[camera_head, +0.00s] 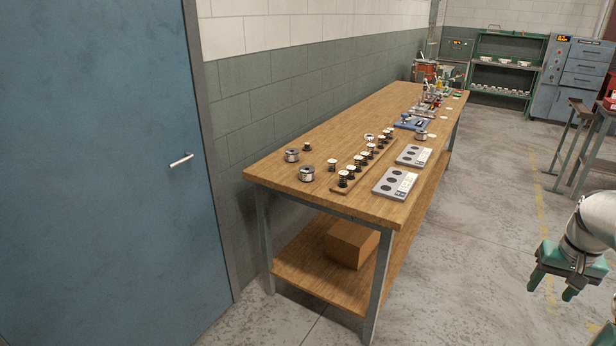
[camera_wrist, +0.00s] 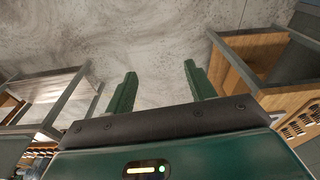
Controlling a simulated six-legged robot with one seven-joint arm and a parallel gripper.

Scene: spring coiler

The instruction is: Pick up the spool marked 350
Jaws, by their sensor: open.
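Several wire spools stand on the wooden workbench (camera_head: 340,130). A larger spool (camera_head: 291,155) stands near its left edge, and another larger spool (camera_head: 307,173) stands near the front. Another roundish spool-like item (camera_head: 421,135) stands farther back on the right. The markings are too small to read, so I cannot tell which one is 350. My gripper (camera_head: 552,286) is at the far right in the head view, over the floor and well away from the bench. In the wrist view, its two green fingers (camera_wrist: 159,88) are apart with nothing between them.
A wooden rack (camera_head: 341,190) holds a row of small dark spools. Two grey plates with round recesses (camera_head: 396,183) lie at the right edge. A cardboard box (camera_head: 351,243) sits on the lower shelf. A blue door (camera_head: 100,160) is at left.

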